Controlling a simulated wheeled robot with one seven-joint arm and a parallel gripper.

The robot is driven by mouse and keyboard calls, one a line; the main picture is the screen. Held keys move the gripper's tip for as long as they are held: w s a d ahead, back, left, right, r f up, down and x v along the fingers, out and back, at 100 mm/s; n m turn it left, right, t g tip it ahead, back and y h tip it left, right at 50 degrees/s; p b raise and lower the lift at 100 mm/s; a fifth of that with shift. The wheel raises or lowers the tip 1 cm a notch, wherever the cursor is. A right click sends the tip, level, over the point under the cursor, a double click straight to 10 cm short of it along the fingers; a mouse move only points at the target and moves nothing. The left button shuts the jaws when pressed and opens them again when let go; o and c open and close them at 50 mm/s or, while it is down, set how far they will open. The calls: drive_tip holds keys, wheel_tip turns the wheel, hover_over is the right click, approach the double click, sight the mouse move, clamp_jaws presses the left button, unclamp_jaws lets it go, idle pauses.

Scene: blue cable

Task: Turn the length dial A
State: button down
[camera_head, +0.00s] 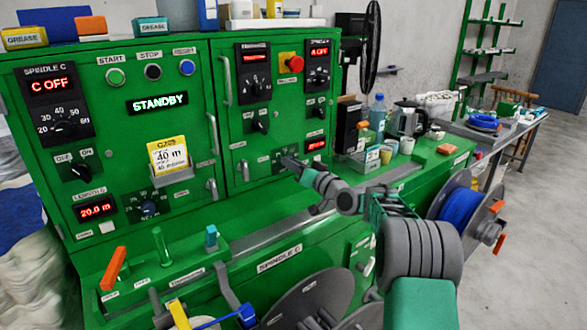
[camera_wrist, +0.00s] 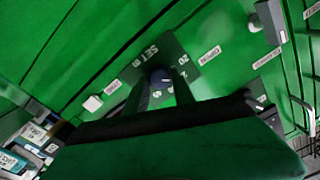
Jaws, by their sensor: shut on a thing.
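My gripper (camera_head: 290,162) reaches to a small dark dial plate low on the right-hand green cabinet. In the wrist view, its two dark fingers (camera_wrist: 161,92) are shut on a round blue-grey dial knob (camera_wrist: 160,77). The knob sits on a dark plate (camera_wrist: 182,60) marked "SET m". In the head view my gripper hides most of the dial. A small red length display (camera_head: 317,145) is lit to the right of the plate; its digits are too small to read.
A card (camera_head: 168,155) reading "40 m" sits in a holder on the left cabinet. The length C display (camera_head: 96,210) reads 20.0 m, with its own dial (camera_head: 148,208) beside it. A black switch (camera_head: 260,125) and cabinet handles (camera_head: 244,170) stick out near my gripper.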

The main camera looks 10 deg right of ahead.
drive_tip(key=shift+f+m+t+h+p, duration=0.2)
drive_tip(key=shift+m+p, duration=1.05)
drive_tip(key=shift+m, duration=3.3)
drive_tip(key=shift+r+m+t+h+p, duration=0.3)
drive_tip(key=shift+m+p, duration=0.9)
drive_tip(key=shift+m, duration=3.35)
drive_tip(key=shift+f, duration=0.3)
drive_tip(key=c, duration=1.1)
unclamp_jaws()
drive_tip(key=shift+o, duration=0.2)
drive_tip(key=b+v, duration=0.2)
drive_tip(key=v, duration=0.5)
drive_tip(key=shift+s+d, duration=0.15)
drive_tip(key=shift+s, duration=0.2)
